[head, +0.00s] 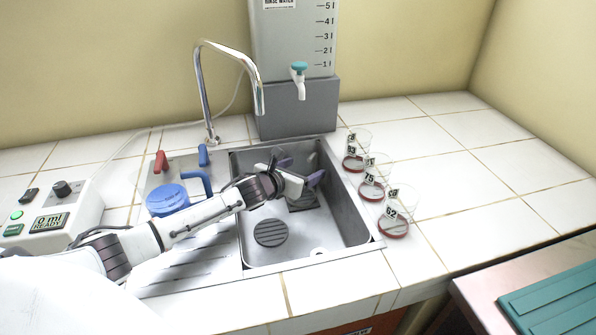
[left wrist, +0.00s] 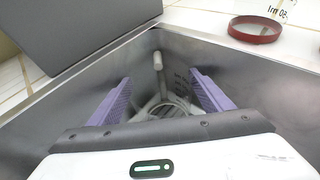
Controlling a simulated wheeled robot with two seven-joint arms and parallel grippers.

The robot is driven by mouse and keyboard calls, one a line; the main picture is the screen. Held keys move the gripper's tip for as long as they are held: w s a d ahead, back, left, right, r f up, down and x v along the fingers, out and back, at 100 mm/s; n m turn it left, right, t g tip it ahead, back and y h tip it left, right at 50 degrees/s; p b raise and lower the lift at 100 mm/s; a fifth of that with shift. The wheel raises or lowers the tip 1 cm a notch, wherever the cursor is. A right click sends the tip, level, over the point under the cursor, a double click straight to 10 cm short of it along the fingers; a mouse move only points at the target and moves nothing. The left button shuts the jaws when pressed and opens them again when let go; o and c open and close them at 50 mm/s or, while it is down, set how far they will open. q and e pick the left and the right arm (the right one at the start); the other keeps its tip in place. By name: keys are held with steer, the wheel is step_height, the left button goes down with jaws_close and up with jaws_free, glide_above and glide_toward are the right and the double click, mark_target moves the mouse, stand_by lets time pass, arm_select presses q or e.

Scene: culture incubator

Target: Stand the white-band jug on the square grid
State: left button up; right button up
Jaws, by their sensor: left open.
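My left gripper (head: 300,169) is open inside the sink, at its back right. Its two purple fingers also show in the left wrist view (left wrist: 160,78), spread apart. Between and beyond them is a pale, see-through round thing (left wrist: 166,106) with dark marks near its right side and a pale knobbed post. It may be a jug, but I cannot make out a white band. The square grid (head: 303,203) lies on the sink floor below the gripper, partly hidden by it. A round grid (head: 270,232) lies nearer the front. My right gripper is not in view.
The steel sink (head: 355,226) has raised walls around the gripper. Several clear, red-based vessels (head: 372,190) stand on the right counter. A curved faucet (head: 203,90) and a grey water tank (head: 298,110) stand behind. A blue round item (head: 167,200) is on the left drainboard.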

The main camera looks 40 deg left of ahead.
arm_select(q)
steer(key=p+v, duration=0.1)
steer(key=v, duration=1.1)
